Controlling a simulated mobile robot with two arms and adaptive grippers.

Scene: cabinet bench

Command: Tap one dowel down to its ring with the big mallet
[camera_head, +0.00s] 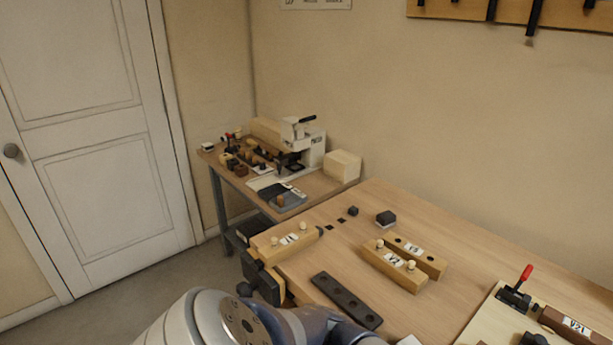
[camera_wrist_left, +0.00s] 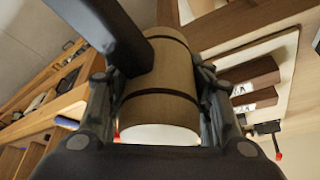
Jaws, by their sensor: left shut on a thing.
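My left gripper (camera_wrist_left: 160,100) is shut on the big mallet (camera_wrist_left: 160,75) in the left wrist view. The mallet has a thick brown cylindrical head with dark bands and a pale end face; a dark bar crosses at upper left. In the head view, a wooden block marked 1 (camera_head: 266,246) at the bench's left end carries two pale dowels (camera_head: 281,242). The block marked 2 (camera_head: 391,272) also carries two dowels (camera_head: 410,265). The block marked 3 (camera_head: 430,262) behind it shows dark holes. Rings are too small to tell. My right gripper is not in view.
A dark strip with holes (camera_head: 346,301) lies near the front. Small dark blocks (camera_head: 386,218) sit farther back. A board with a red-handled clamp (camera_head: 515,297) is at right. A side table (camera_head: 322,183) with a machine stands beyond. Bench (camera_head: 470,250) behind block 3 is clear.

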